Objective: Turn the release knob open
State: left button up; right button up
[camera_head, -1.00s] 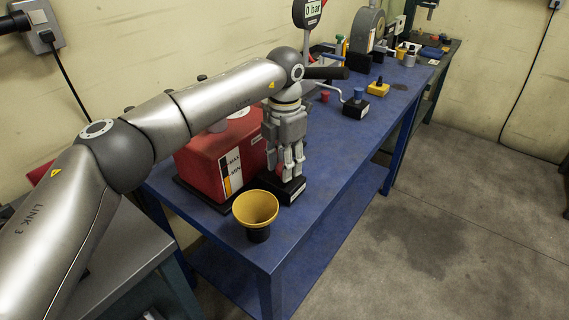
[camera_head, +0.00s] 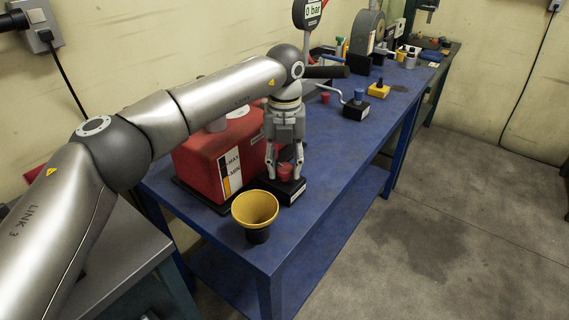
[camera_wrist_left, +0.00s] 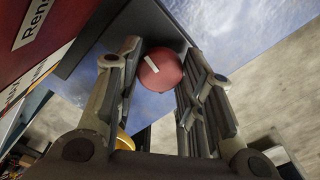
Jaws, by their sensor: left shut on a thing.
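The release knob appears as a red round knob (camera_head: 285,172) on a black block (camera_head: 293,193) in front of the red tank. My left gripper (camera_head: 284,177) points down over it, a finger on each side, and is shut on it. In the left wrist view the knob (camera_wrist_left: 160,75) shows from above with a white mark running at a slant. The fingers of my left gripper (camera_wrist_left: 158,62) stand on its left and right. My right gripper is not in view.
A red tank (camera_head: 208,165) stands close behind the gripper. A yellow funnel (camera_head: 255,209) stands just in front, near the bench edge. Farther along the blue bench (camera_head: 325,187) are a crank, a yellow block (camera_head: 378,90) and a gauge (camera_head: 308,12). The floor at right is clear.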

aim_at(285, 167)
pick_arm(q)
jog(key=shift+n, duration=0.5)
jog(key=shift+r, duration=0.1)
jog(key=o, duration=1)
jog(key=shift+o, duration=0.2)
notch_tip(285, 167, up, 12)
